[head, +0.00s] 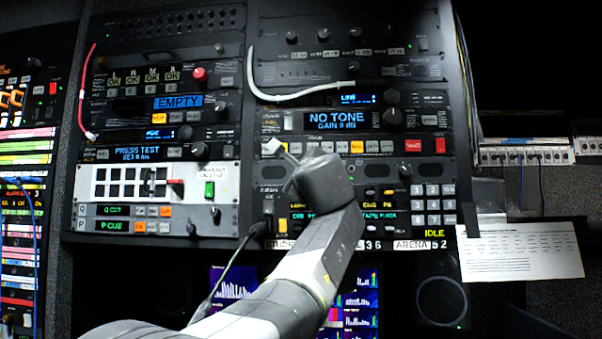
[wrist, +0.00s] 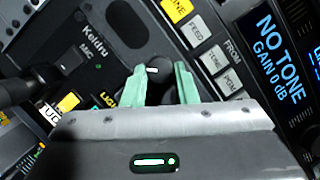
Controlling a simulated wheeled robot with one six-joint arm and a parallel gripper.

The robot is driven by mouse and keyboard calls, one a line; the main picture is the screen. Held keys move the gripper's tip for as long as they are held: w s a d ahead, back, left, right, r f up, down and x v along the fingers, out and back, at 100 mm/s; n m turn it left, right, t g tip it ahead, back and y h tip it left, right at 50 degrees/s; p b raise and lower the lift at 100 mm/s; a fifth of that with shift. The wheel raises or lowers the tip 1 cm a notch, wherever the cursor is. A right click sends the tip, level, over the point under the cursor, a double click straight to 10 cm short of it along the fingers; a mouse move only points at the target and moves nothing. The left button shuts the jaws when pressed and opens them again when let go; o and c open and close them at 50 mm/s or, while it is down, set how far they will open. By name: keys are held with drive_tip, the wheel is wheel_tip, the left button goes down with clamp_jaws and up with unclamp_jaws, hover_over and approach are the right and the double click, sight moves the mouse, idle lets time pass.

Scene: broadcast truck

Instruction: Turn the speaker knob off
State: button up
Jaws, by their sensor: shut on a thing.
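A dark round knob (wrist: 164,80) with a short white mark shows between the pale green fingertips of my gripper (wrist: 160,76) in the wrist view. My gripper is shut on this knob, one finger on each side. The knob's lower part is hidden by the gripper body, and no speaker label on it can be read.
Yellow and white buttons (wrist: 213,60) sit close to the right finger in the wrist view. A black microphone-like piece (wrist: 28,92) is at the left. In the head view a white cable (head: 300,97) hangs above, and a keypad (head: 433,204) and paper sheet (head: 520,250) are to the right.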

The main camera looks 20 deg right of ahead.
drive_tip(key=o, duration=1)
drive_tip(key=b+v, duration=0.4)
drive_tip(key=v, duration=0.9)
drive_tip(key=shift+s+a, duration=0.2)
drive_tip(key=shift+s, duration=0.15)
drive_tip(key=shift+w, duration=0.1)
drive_tip(key=p+x, duration=0.4)
drive_tip(key=x, duration=0.9)
drive_tip(key=shift+w+d, duration=0.15)
drive_tip(key=shift+w, duration=0.15)
